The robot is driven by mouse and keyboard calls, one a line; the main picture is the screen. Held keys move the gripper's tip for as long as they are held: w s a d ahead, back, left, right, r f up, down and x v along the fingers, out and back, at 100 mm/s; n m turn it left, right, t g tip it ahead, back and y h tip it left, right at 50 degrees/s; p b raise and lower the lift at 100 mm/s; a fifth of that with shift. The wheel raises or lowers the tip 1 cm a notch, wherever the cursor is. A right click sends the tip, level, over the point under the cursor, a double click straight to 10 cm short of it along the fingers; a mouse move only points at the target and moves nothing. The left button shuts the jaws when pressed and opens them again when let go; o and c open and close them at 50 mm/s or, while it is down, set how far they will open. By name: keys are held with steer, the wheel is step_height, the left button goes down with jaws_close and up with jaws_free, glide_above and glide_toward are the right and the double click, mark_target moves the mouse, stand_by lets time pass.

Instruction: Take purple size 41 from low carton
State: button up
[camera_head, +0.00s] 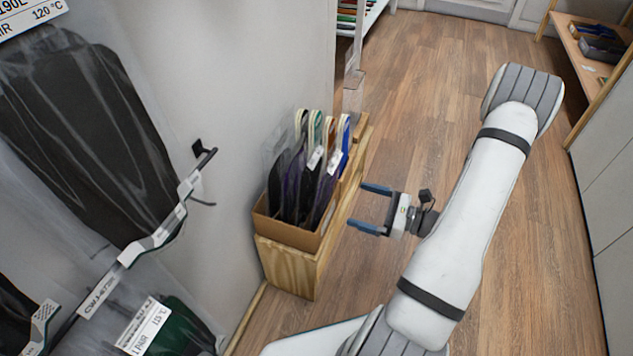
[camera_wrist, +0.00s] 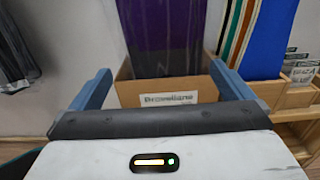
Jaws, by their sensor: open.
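A low brown carton (camera_head: 264,229) stands on a wooden stand against the wall in the head view, holding several bagged sheets upright. A purple sheet (camera_head: 292,196) is among them, behind clear film with dark sheets beside it. In the wrist view the purple sheet (camera_wrist: 180,45) rises out of the carton (camera_wrist: 190,90), beside a dark one. My gripper (camera_head: 367,208) is open and empty, to the right of the carton and pointing at it. In the wrist view the two blue fingers (camera_wrist: 163,88) stand on either side of the carton's front. Size labels are too small to read.
Bagged dark sheets (camera_head: 75,125) hang on a wall rail at left, near the camera. A wall hook (camera_head: 205,158) juts out left of the carton. A blue sheet (camera_wrist: 268,40) stands right in the wrist view. The wooden floor (camera_head: 420,60) beyond is clear; a shelf (camera_head: 590,50) stands far right.

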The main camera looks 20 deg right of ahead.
mark_target(330, 194)
steer(key=b+x, duration=0.1)
steer(key=x, duration=0.1)
steer(key=b+x, duration=0.1)
steer(key=x, duration=0.1)
steer(key=f+b+x, duration=0.1)
steer(key=x, duration=0.1)
steer(key=shift+w, duration=0.55)
steer(key=shift+w+a+r, duration=0.1)
steer(key=shift+w+a, duration=0.3)
steer(key=shift+a, duration=0.2)
steer(key=shift+c, duration=0.2)
steer(key=c, duration=1)
